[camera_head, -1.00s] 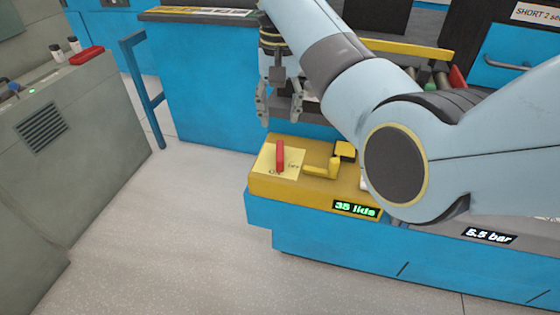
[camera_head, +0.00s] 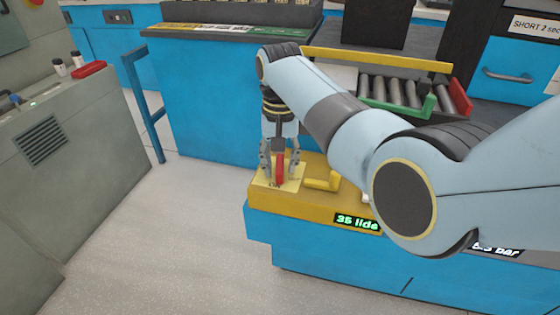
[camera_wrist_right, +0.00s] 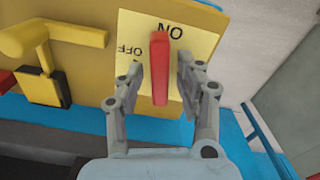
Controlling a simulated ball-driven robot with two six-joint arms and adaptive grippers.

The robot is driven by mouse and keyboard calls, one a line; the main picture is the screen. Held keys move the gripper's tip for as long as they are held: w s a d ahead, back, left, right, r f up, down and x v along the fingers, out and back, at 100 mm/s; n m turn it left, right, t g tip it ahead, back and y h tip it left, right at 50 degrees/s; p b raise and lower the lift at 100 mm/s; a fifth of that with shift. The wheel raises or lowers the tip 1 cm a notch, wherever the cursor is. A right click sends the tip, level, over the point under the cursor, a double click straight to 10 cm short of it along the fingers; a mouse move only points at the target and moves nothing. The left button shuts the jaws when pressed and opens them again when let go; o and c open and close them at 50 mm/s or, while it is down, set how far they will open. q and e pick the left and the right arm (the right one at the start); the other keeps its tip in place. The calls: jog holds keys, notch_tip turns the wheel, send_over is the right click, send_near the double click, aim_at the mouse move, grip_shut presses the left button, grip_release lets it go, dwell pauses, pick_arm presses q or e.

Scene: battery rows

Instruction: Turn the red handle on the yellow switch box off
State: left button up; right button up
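The yellow switch box (camera_head: 316,202) sits on a blue bench. Its red handle (camera_head: 280,168) stands over a pale yellow plate (camera_head: 293,185). In the right wrist view the red handle (camera_wrist_right: 160,66) lies in line with the ON label (camera_wrist_right: 172,31), and the OFF label (camera_wrist_right: 130,51) is to its left. My right gripper (camera_head: 279,172) points down over the plate, its fingers either side of the handle. In the right wrist view my right gripper (camera_wrist_right: 160,80) shows a gap beside the handle, so it looks open. My left gripper is not in view.
A yellow lever (camera_head: 322,181) stands on the box just right of the plate. A roller conveyor (camera_head: 400,92) with a green guide lies behind. A grey cabinet (camera_head: 75,140) is at the left, with open floor between.

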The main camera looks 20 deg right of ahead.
grip_shut()
jog(key=n+p, duration=0.2)
jog(key=shift+r+p, duration=0.2)
jog(key=shift+p, duration=0.1)
jog(key=n+p, duration=0.2)
jog(key=shift+n, duration=0.4)
jog(key=n+p, duration=0.2)
jog(key=n, duration=0.2)
jog(key=shift+f+n, duration=0.1)
jog(key=shift+n, duration=0.2)
jog(key=n+p, duration=0.1)
jog(key=n, duration=0.4)
jog(key=shift+n, duration=0.3)
